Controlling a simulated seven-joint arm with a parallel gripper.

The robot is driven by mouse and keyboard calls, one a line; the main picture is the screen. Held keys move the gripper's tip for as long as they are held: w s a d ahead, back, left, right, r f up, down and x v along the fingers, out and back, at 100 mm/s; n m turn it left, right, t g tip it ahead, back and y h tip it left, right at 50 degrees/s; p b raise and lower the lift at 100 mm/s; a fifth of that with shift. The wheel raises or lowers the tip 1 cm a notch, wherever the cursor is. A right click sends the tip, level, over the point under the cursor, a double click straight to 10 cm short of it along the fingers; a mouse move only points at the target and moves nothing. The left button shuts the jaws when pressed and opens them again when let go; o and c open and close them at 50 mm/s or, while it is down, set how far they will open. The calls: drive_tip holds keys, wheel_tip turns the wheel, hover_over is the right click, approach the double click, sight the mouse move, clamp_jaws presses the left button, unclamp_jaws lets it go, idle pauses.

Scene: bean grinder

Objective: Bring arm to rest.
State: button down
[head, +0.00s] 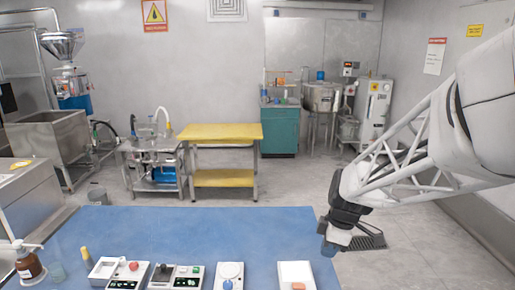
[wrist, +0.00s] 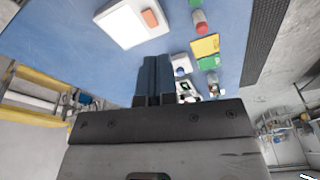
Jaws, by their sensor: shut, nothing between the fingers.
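My arm reaches in from the right in the head view, and my gripper (head: 329,249) hangs at the right edge of the blue table. In the wrist view my gripper (wrist: 153,62) has its two dark blue fingers together, with nothing between them. The fingers point toward the table side, apart from the white box with an orange button (wrist: 130,20). That box (head: 295,275) is at the front right of the table in the head view. I cannot tell the exact height of the fingers.
The blue table (head: 200,225) holds several white devices along its front, including a dial device (head: 229,276), and a brown pump bottle (head: 28,265) at left. Its back half is clear. Open floor (head: 400,265) lies right of the table. A yellow-topped bench (head: 220,131) stands behind.

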drive_tip(key=s+r+m+t+h, duration=0.1)
drive_tip(key=s+r+m, duration=0.3)
drive_tip(key=s+m, duration=0.3)
drive_tip(key=s+a+r+m+t+h, duration=0.1)
drive_tip(key=s+r+m, duration=0.4)
drive_tip(key=s, duration=0.9)
drive_tip(key=m, duration=0.3)
drive_tip(key=shift+s, duration=0.15)
